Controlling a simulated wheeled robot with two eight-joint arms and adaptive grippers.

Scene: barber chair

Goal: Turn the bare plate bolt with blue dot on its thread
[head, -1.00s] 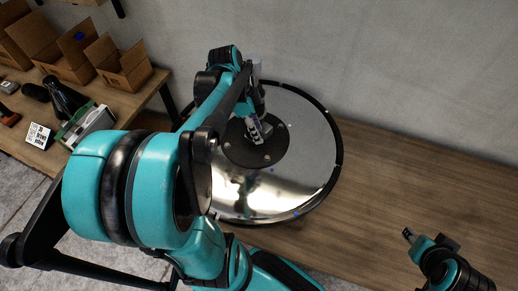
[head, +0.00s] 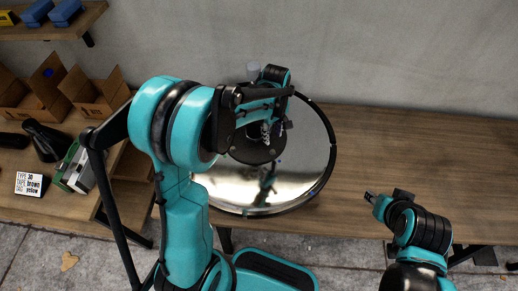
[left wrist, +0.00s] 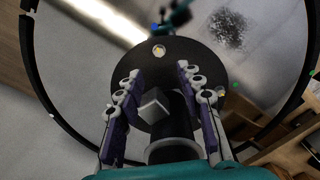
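A round black plate (head: 252,152) sits in the middle of a shiny disc (head: 240,190) with a black rim. In the left wrist view the plate (left wrist: 185,60) carries small pale bolt heads, one near its edge (left wrist: 159,50) and another at the right (left wrist: 234,86); both show yellowish centres. A blue dot (left wrist: 155,27) shows just beyond the plate's edge; I cannot tell which bolt it belongs to. My left gripper (left wrist: 157,92) is open above the plate, its fingers either side of a black post with a grey block (left wrist: 153,105). My right gripper (head: 370,197) is over the table, apart from the disc.
The wooden table (head: 440,150) is clear right of the disc. A side bench at the left holds cardboard boxes (head: 95,95), a black tool (head: 42,140) and a small label card (head: 30,184). A grey wall stands close behind the disc.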

